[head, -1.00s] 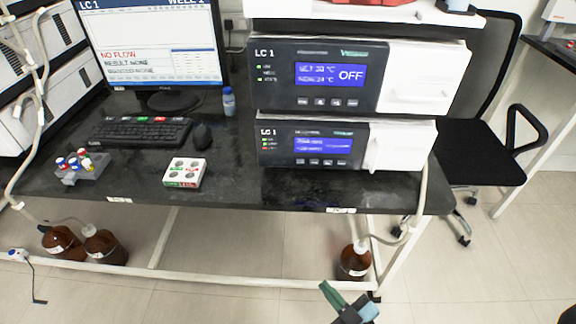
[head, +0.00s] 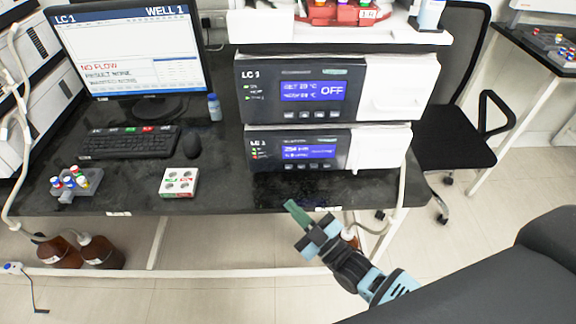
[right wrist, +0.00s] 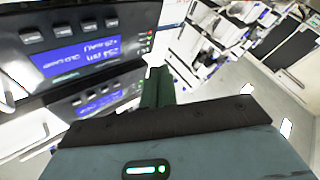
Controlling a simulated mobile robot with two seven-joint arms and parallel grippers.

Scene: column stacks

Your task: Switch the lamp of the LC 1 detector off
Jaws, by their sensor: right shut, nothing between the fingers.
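The lower LC 1 unit (head: 258,152), the detector with a blue screen (head: 308,152) reading about 254 nm, stands on the black bench beneath another LC 1 unit. A row of small buttons (head: 300,167) lies under its screen, with small indicator lights at its left. In the right wrist view the detector's screen (right wrist: 85,55) appears upside down, with its buttons (right wrist: 58,29) above and its reflection in the bench below. My right gripper (head: 292,207), with green fingers, is shut and empty, in front of and below the detector at the bench's front edge, apart from it. My left gripper is not in view.
The upper LC 1 unit (head: 250,92) shows OFF on its screen. A black chair (head: 445,145) is right. The bench strip before the detector is clear.

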